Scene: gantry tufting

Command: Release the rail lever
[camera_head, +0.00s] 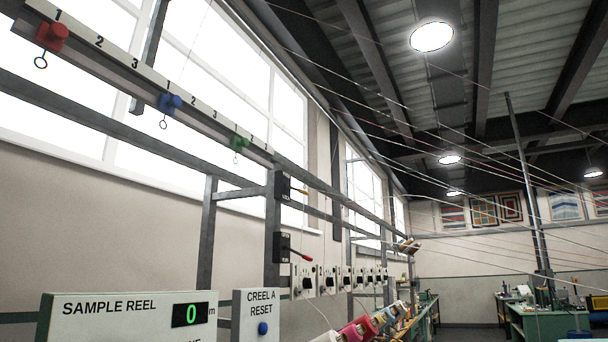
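Two black lever boxes are fixed to a grey post at the middle left. The lower one (283,247) has a red handle (302,256) pointing right and slightly down. I cannot tell from the picture which one is the rail lever. A numbered rail (140,70) runs along the upper left. A red slider (52,36), a blue slider (170,102) and a green slider (239,142) sit on it, each with a ring hanging below. Neither of my grippers shows.
A sample reel panel (90,325) reading 0 and a creel A reset panel (250,300) with a blue button (263,328) stand in front, low left. Several white switch plates (304,281) line the frame, with colored yarn cones (353,331) below. Yarn strands cross overhead.

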